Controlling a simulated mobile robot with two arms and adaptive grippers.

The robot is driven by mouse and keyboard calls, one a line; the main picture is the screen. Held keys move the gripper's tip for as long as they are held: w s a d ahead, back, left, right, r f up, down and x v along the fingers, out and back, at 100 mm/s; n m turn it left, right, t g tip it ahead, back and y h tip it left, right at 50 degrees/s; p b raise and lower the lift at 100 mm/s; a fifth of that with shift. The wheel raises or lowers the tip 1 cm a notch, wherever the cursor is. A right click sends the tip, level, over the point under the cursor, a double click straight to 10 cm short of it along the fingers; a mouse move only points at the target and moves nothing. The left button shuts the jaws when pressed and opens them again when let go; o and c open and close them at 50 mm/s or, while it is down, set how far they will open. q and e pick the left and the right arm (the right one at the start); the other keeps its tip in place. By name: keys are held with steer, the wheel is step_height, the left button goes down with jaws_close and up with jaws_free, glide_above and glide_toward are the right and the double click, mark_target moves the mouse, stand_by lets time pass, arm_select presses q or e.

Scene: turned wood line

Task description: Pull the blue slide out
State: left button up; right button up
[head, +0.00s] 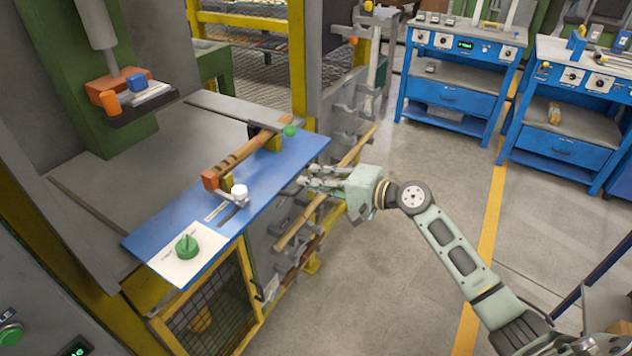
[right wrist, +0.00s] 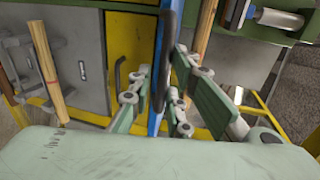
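The blue slide (head: 268,184) is a long flat plate lying on the grey machine bed in the head view. It carries a turned wood piece (head: 240,156) held between supports. In the right wrist view the slide shows edge-on as a thin blue strip (right wrist: 154,122), with a dark handle (right wrist: 166,62) along it. My right gripper (head: 307,182) is at the slide's right-hand edge. In the right wrist view its fingers (right wrist: 160,92) stand on both sides of the handle, apart, with gaps visible. Contact cannot be made out. My left gripper is not in view.
A green knob (head: 187,246) on a white plate and a white knob (head: 239,191) stand on the slide. A rack with wooden rods (head: 300,222) is beside the machine, below my right gripper. Blue workbenches (head: 455,75) stand at the back right; the floor between is clear.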

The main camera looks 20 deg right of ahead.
steer(key=v, duration=1.2)
steer(key=shift+f, duration=0.1)
